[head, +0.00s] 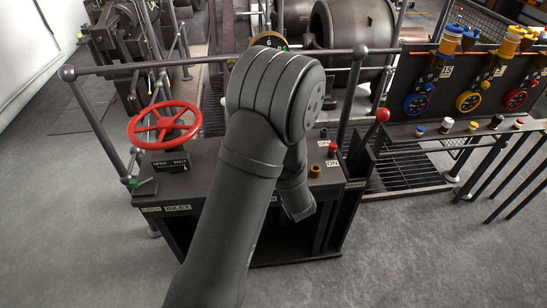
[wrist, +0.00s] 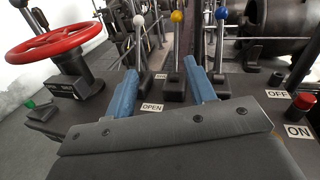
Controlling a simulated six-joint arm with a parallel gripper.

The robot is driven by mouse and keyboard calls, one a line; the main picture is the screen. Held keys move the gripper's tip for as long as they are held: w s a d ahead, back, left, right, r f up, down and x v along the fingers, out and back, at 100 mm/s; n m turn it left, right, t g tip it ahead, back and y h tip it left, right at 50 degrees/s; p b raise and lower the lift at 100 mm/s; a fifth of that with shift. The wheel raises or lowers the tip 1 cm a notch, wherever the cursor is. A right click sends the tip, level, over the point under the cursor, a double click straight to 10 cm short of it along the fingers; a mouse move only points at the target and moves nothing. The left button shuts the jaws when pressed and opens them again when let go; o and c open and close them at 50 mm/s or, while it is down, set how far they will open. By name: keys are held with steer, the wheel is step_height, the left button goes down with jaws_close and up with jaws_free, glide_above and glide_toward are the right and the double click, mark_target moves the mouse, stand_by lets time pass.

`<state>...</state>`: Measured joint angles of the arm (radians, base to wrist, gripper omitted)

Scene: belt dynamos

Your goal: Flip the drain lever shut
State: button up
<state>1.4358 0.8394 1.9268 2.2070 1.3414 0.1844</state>
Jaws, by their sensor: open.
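My gripper (wrist: 161,68) shows in the wrist view with its two blue fingers apart and nothing held. Beyond the fingers stand three upright levers: a grey-knobbed lever (wrist: 138,22), a yellow-knobbed lever (wrist: 177,17) and a blue-knobbed lever (wrist: 220,14). The yellow-knobbed lever appears between the fingertips; I cannot tell how near it is. An OPEN label (wrist: 151,107) lies in front of the levers. I cannot tell which lever is the drain lever. In the head view my arm hides the gripper and these levers.
A red handwheel (head: 165,125) stands at the panel's left, near a small green-tipped handle (head: 133,183). A red-knobbed lever (head: 382,115) and a red button (head: 333,148) are at the right. A rail (head: 150,66) runs behind. Open floor (head: 420,255) lies at the front right.

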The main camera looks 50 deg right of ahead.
steer(key=shift+v, duration=1.55)
steer(key=w+d+r+g+y, duration=0.1)
steer(key=w+d+r+g, duration=0.1)
steer(key=w+d, duration=0.7)
steer(key=shift+w+m+y, duration=0.3)
steer(key=shift+w, duration=1.9)
steer(key=shift+f, duration=0.1)
